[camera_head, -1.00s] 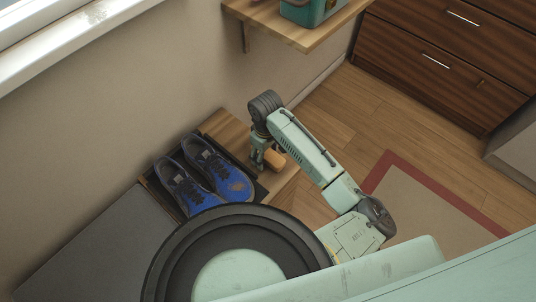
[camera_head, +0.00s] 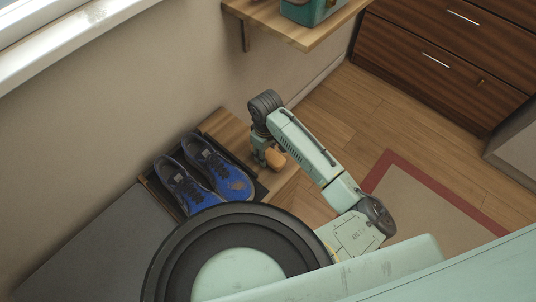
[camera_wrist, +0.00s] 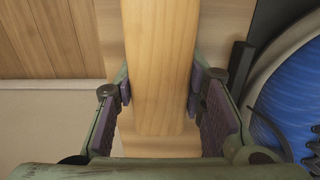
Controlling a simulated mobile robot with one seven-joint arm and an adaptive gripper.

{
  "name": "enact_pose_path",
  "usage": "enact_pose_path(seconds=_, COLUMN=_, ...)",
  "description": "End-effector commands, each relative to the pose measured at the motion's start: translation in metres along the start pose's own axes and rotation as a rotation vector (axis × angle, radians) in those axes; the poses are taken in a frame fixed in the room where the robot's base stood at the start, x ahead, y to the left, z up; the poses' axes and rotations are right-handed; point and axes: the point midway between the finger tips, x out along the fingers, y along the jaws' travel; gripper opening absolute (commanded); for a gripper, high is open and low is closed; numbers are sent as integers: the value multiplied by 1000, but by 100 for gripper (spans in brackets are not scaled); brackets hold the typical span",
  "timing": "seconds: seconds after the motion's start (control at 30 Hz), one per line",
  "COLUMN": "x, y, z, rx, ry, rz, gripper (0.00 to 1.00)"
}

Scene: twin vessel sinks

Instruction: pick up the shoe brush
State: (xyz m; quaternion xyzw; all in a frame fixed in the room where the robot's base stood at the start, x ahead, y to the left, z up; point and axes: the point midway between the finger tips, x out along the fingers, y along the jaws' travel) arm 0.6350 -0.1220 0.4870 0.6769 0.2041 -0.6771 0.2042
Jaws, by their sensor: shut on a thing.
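The shoe brush shows as a pale wooden body (camera_wrist: 160,60) running up the middle of the wrist view. My gripper (camera_wrist: 160,92) has a finger pad against each side of it and is shut on it. In the head view my gripper (camera_head: 267,157) is beside the shoes, over the wooden bench end, and the brush (camera_head: 276,160) sticks out on its right as a small orange-brown piece. The brush's bristles are not visible. I cannot tell whether the brush touches the bench.
A pair of blue shoes (camera_head: 205,172) sits in a dark tray (camera_head: 262,190) just left of my gripper. The wooden bench surface (camera_head: 226,126) is bare behind it. A wall shelf (camera_head: 290,28) is above. Wooden floor and a red-edged rug (camera_head: 420,205) lie to the right.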

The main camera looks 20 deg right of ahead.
Motion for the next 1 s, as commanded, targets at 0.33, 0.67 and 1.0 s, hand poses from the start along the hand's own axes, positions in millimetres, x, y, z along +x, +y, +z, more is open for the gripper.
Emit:
enact_pose_path(seconds=0.33, x=-2, y=0, z=0, rx=0, ry=0, rz=0, gripper=9)
enact_pose_path(seconds=0.67, x=-36, y=0, z=0, rx=-1, ry=3, rz=2, gripper=9)
enact_pose_path(seconds=1.0, x=-38, y=-16, z=68, rx=6, ry=3, rz=1, gripper=9)
